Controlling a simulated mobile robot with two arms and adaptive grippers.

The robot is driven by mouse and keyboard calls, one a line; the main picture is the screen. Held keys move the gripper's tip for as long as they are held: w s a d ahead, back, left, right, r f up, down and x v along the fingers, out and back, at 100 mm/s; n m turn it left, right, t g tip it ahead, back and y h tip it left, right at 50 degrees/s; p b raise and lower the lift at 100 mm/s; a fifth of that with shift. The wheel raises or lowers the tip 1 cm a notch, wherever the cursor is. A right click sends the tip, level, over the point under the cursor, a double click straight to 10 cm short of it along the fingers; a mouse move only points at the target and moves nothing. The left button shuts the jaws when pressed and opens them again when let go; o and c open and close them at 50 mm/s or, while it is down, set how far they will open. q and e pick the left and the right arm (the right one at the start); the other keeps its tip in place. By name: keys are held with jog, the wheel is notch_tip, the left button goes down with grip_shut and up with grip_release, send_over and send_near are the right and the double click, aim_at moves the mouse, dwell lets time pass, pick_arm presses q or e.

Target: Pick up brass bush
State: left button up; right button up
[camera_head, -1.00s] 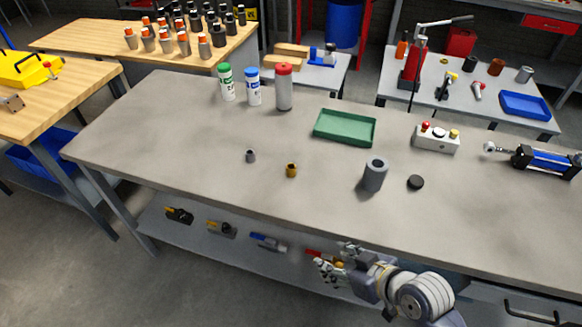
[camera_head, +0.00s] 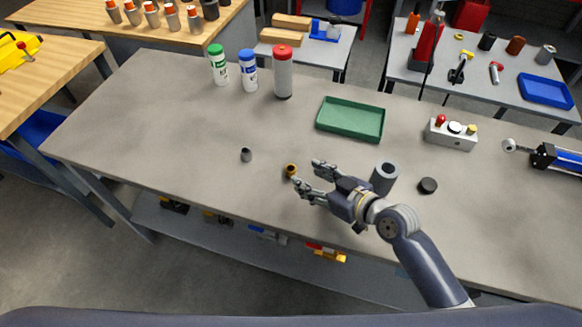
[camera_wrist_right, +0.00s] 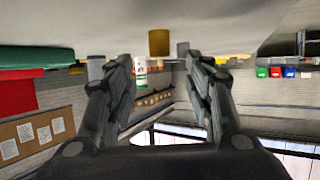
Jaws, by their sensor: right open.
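The brass bush (camera_head: 291,170) stands on the grey workbench (camera_head: 180,130), a small gold-brown ring-shaped piece with a dark hole on top. My right gripper (camera_head: 307,175) is just above the bench to the right of the bush, its two fingers spread and pointing left towards it. In the right wrist view the bush (camera_wrist_right: 159,42) shows beyond the open fingertips (camera_wrist_right: 154,57), roughly centred between them. Nothing is held. My left gripper is not in view.
A small grey bush (camera_head: 246,155) stands to the left. A green tray (camera_head: 350,120) and several bottles are farther back. The bench's left part is clear.

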aim_at(293, 169)
jog(key=shift+w+a+f, duration=0.15)
jog(key=shift+w+a, duration=0.2)
jog(key=shift+w, duration=0.05)
jog(key=shift+w+a+f, duration=0.1)
jog(key=shift+w+a, duration=0.05)
jog(key=p+x, duration=0.1)
jog(key=x, duration=0.3)
jog(key=shift+w+a+f, duration=0.2)
jog(key=shift+w+a, duration=0.05)
jog(key=shift+w+a+f, duration=0.1)
jog(key=shift+w, duration=0.05)
jog(key=shift+c, duration=0.6)
jog(key=c, duration=0.5)
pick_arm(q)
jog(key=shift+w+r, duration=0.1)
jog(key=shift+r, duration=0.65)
pick_arm(e)
grip_shut()
